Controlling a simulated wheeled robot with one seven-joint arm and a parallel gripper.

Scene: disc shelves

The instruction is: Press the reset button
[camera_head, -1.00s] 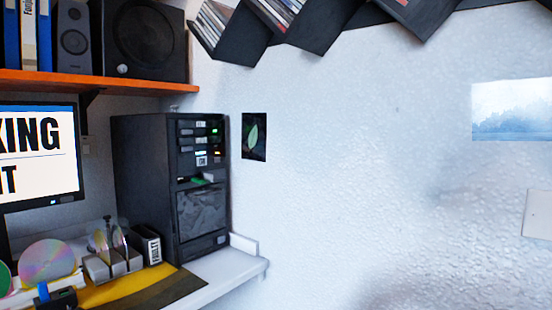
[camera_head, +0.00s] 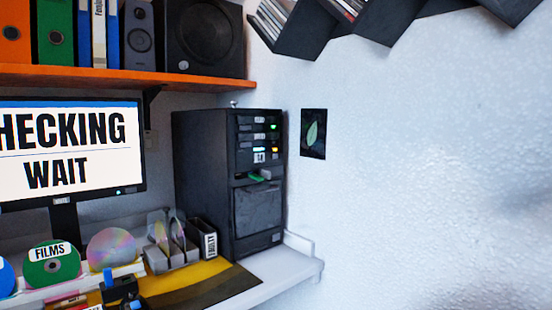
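A black computer tower (camera_head: 206,185) stands upright on the desk, right of centre-left. Its front has stacked drive slots with small white labels, a green light (camera_head: 272,127) and a yellow light (camera_head: 274,150). A small green piece (camera_head: 257,177) sits at a slot below them. I cannot tell which part, if any, is the reset button; no lettering for it is readable. The monitor (camera_head: 70,150) at the left reads "WAIT", with a larger word ending in "HECKING" above it. My gripper is not in view.
An orange shelf (camera_head: 120,76) with binders and speakers runs above the desk. A disc holder (camera_head: 172,258), a box marked "FAULTY" (camera_head: 204,238) and a black device with a blue top (camera_head: 120,288) stand before the tower.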

